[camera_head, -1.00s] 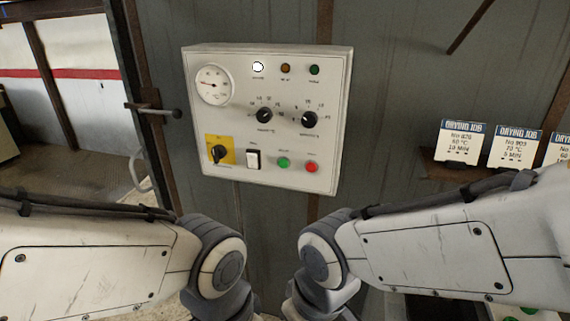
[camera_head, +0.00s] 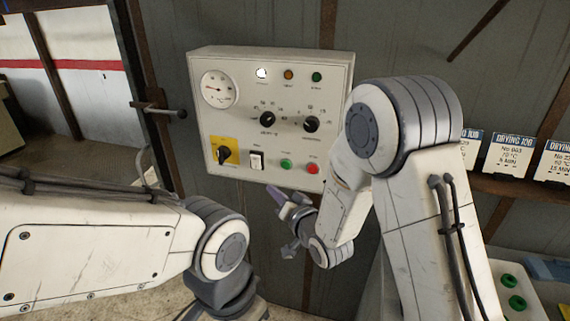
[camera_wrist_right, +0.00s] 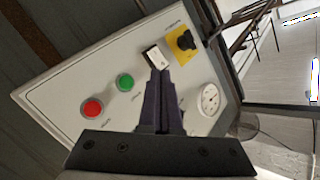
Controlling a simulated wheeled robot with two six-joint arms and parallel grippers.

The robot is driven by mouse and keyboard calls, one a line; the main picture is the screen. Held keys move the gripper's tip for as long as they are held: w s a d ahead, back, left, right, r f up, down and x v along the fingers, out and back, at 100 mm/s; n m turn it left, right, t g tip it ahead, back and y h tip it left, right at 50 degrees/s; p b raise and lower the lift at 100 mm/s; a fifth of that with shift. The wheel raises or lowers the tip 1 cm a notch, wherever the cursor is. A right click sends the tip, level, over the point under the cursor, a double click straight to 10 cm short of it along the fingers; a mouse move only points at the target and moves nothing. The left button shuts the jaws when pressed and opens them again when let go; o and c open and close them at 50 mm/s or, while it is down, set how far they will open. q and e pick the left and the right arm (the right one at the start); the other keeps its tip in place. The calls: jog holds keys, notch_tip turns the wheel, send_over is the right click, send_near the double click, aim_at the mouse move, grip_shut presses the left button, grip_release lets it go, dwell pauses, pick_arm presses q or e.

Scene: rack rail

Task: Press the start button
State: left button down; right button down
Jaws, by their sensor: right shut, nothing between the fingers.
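The green button (camera_head: 286,165) is on the lower part of a pale control panel (camera_head: 333,90), between a white rocker switch (camera_head: 256,160) and a red button (camera_head: 312,169). The labels are too small to read. My right gripper (camera_head: 277,195) is below the panel face, empty and apart from the button. In the right wrist view the shut fingers (camera_wrist_right: 160,75) point towards the panel, their tips overlapping the lower edge of the rocker switch (camera_wrist_right: 154,57). The green button (camera_wrist_right: 125,82) and red button (camera_wrist_right: 92,107) are to their left. My left arm shows, but its gripper does not.
The panel also has a gauge (camera_head: 219,88), two black knobs, indicator lamps (camera_head: 262,73) and a yellow-backed rotary switch (camera_head: 224,154). Job cards (camera_head: 508,151) stand on a shelf at right. Green buttons (camera_head: 516,302) are at lower right.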

jog(key=shift+w, duration=0.1)
jog(key=p, duration=0.1)
send_near(281, 165)
jog(key=w+a, duration=0.3)
jog(key=a, duration=0.1)
jog(key=shift+w+d+f, duration=0.3)
jog(key=shift+w+f, duration=0.1)
jog(key=shift+w, duration=0.1)
jog(key=shift+w, duration=0.1)
dwell(1.7)
jog(key=shift+w+d, duration=0.15)
jog(key=shift+w, duration=0.15)
jog(key=shift+w+d, duration=0.1)
jog(key=shift+w, duration=0.3)
dwell(0.6)
dwell(0.4)
jog(key=shift+s+a+b, duration=0.25)
jog(key=shift+s+b, duration=0.2)
jog(key=shift+s, duration=0.35)
